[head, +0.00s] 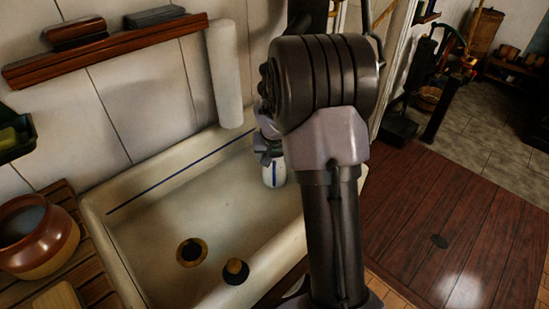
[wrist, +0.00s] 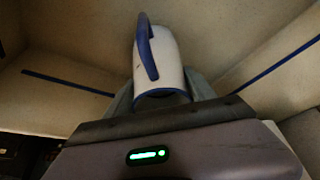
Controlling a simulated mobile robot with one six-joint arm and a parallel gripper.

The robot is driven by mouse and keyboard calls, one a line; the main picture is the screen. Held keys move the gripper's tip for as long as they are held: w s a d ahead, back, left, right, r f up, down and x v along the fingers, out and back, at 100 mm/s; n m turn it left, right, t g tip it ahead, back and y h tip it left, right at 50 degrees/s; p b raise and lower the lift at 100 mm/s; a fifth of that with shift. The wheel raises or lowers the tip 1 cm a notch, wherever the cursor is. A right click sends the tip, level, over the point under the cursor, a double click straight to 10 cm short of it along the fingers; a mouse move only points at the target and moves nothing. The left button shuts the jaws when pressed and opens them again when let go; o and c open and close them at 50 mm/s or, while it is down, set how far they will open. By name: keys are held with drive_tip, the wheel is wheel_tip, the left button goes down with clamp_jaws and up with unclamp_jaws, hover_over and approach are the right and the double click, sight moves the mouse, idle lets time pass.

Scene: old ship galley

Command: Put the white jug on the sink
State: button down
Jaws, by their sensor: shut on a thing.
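The white jug (head: 273,174) shows in the head view at the right side of the sink basin, below my wrist. In the wrist view the jug (wrist: 170,65) is white with a blue handle and a blue rim. My gripper (head: 266,152) is shut on the jug, with a grey finger on either side of it in the wrist view. The sink (head: 160,215) is a cream basin with a blue line along its back wall. The jug is over or inside the basin; I cannot tell whether its base touches the floor. My arm hides the sink's right end.
A brass drain (head: 191,252) and a dark plug (head: 236,271) are in the sink's front part. A brown pot (head: 37,237) stands on the slatted wooden board at left. A white column (head: 225,75) rises behind the sink.

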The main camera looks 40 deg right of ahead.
drive_tip(key=shift+c, duration=1.6)
unclamp_jaws()
drive_tip(key=p+v, duration=0.4)
drive_tip(key=v, duration=0.8)
drive_tip(key=s+a+r+t+y, duration=0.1)
drive_tip(key=s+a+r, duration=0.4)
drive_tip(key=a+r, duration=0.45)
drive_tip(key=s+a+r+n+t+y, duration=0.1)
drive_tip(key=s+a+r+n+y, duration=0.1)
drive_tip(key=s+a, duration=1.4)
drive_tip(key=shift+s+a+n+y, duration=0.25)
drive_tip(key=shift+s+n+y, duration=0.25)
drive_tip(key=shift+y, duration=0.3)
